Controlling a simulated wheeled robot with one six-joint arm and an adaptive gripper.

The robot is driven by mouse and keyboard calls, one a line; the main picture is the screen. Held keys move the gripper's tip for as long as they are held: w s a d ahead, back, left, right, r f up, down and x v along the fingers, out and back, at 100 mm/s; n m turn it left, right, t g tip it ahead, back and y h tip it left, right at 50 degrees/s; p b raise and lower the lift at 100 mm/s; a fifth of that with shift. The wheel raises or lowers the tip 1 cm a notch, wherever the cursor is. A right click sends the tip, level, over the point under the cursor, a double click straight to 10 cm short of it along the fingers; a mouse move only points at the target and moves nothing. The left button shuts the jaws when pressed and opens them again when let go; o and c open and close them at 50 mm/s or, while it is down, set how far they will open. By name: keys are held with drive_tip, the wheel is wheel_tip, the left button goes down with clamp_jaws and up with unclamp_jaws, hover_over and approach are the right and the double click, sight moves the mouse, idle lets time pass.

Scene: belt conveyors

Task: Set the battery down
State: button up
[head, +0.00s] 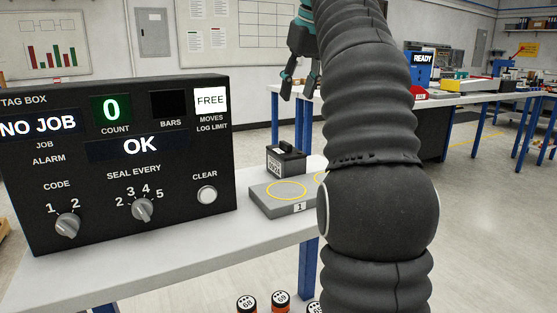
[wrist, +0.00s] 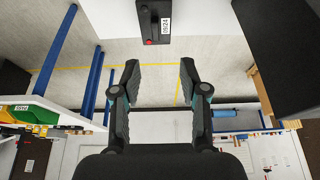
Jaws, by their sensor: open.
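The battery (head: 287,163) is a black block with a white number label and a handle on top. It stands upright at the far edge of a grey pad with a yellow ring and the number 1 (head: 262,203); I cannot tell whether it rests on the pad or the bench behind it. In the wrist view the battery (wrist: 152,22) shows at the top edge, partly cut off, with a red spot at one corner. My gripper (head: 300,94) is open and empty, above and apart from the battery. Its spread fingers (wrist: 160,72) hold nothing in the wrist view.
A black tag box (head: 130,165) with knobs and displays stands left on the white bench (head: 165,262). Several orange cells with black-and-white tops (head: 280,298) show at the bottom. My arm hides the pad's right side. Another bench with a READY display (head: 423,58) stands behind.

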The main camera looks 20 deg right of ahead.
hover_over(286, 143)
drive_tip(key=s, duration=0.3)
wheel_tip(286, 143, down, 8)
drive_tip(key=shift+r, duration=0.15)
drive_tip(key=shift+w+b+x, duration=0.15)
drive_tip(key=shift+b+x, duration=0.05)
drive_tip(key=shift+x, duration=1.15)
drive_tip(key=shift+w+b+x, duration=0.15)
drive_tip(key=shift+b+x, duration=0.05)
drive_tip(key=shift+x, duration=1.1)
drive_tip(key=shift+d+r, duration=0.1)
clamp_jaws()
drive_tip(key=shift+r, duration=0.15)
